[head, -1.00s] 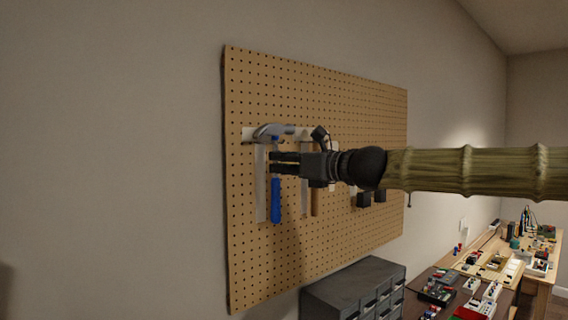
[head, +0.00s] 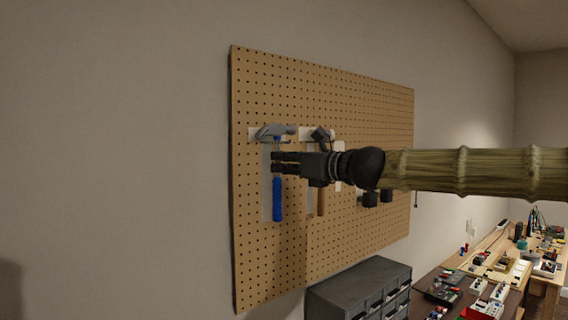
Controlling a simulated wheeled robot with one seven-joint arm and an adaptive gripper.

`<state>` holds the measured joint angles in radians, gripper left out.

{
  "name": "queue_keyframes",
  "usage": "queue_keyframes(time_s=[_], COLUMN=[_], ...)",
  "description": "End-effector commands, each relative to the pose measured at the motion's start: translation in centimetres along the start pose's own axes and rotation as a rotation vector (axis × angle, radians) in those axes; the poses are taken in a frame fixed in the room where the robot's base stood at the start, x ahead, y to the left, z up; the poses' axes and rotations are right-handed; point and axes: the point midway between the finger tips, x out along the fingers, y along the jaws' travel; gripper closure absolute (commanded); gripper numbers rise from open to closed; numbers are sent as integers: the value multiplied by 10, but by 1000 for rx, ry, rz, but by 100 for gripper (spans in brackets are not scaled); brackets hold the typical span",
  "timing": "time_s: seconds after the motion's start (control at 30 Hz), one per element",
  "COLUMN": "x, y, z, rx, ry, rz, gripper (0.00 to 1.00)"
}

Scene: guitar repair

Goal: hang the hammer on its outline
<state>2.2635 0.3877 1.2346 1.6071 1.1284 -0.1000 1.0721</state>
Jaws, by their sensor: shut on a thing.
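The hammer, with a grey head (head: 275,132) and a blue handle (head: 277,200), is upright in front of the pegboard (head: 268,262). My gripper (head: 277,162) comes from the right and is shut on the hammer just below its head. A pale hammer-shaped outline (head: 267,205) shows on the board behind it, its left part visible beside the handle and its crossbar near the head. The hammer overlaps most of the outline. I cannot tell whether the hammer touches the board or a hook.
A second hammer with a wooden handle (head: 321,201) hangs to the right, partly behind my gripper. Dark tools (head: 386,195) hang farther right. A grey drawer cabinet (head: 355,285) stands below the board. A cluttered workbench (head: 480,285) is at the right. The wall at left is clear.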

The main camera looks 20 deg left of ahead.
Motion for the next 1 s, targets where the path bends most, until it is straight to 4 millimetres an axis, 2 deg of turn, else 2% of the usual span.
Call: queue_keyframes(time_s=[1.0], x=[0], y=[0], z=[-6], rx=[0], ry=[-1], rz=[0], gripper=[100])
